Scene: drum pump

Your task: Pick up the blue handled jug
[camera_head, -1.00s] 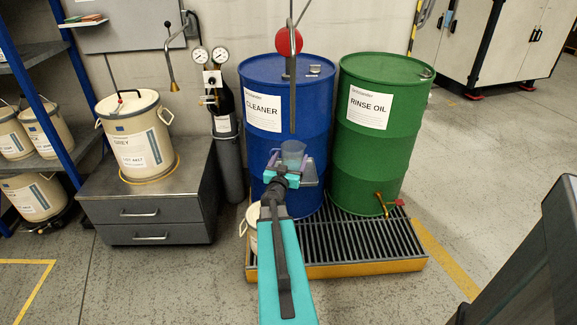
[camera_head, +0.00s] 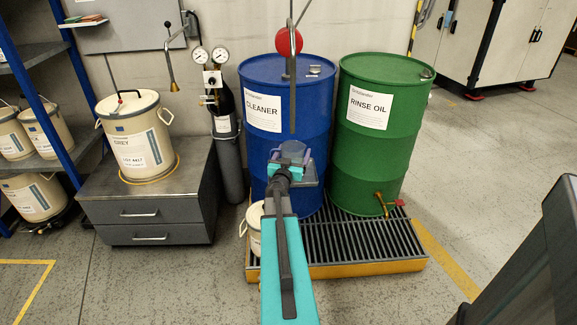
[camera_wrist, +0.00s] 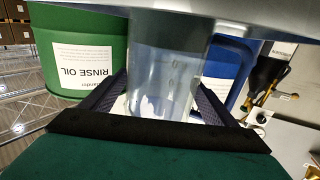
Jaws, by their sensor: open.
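The jug (camera_wrist: 168,65) is a clear, translucent vessel with faint marks on its wall. In the wrist view it stands between the two dark fingers of my gripper (camera_wrist: 168,98), which are open on either side of it. I cannot tell whether the fingers touch it. In the head view the jug (camera_head: 293,147) is a small greyish shape in front of the blue drum, just beyond my gripper (camera_head: 289,158).
A small grey support (camera_head: 308,173) is by the jug. The blue CLEANER drum (camera_head: 310,110) and green RINSE OIL drum (camera_head: 385,145) stand on a grated yellow pallet (camera_head: 350,269). A cream pail (camera_head: 254,236) is beside my arm. A grey cabinet (camera_head: 150,219) is left.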

